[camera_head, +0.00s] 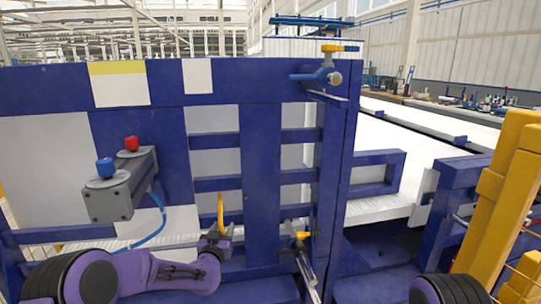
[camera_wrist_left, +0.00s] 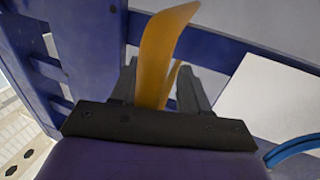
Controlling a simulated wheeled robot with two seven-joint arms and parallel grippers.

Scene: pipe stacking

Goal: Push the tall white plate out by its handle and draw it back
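The tall white plate (camera_head: 215,158) stands upright behind the bars of a blue frame, which hides parts of it. A curved yellow handle (camera_head: 221,208) rises in front of its lower part. My left gripper (camera_head: 214,236) is at the lower end of this handle. In the left wrist view, the yellow handle (camera_wrist_left: 160,55) stands between the two dark fingers of my left gripper (camera_wrist_left: 157,88). A narrow gap shows beside the right finger; contact on the left side is unclear. My right gripper is out of view.
The blue frame (camera_head: 262,170) surrounds the plate. A grey button box (camera_head: 120,190) with blue and red buttons juts out at left above my arm. A yellow-tipped rod fitting (camera_head: 303,250) is right of my gripper. A yellow post (camera_head: 505,210) stands far right.

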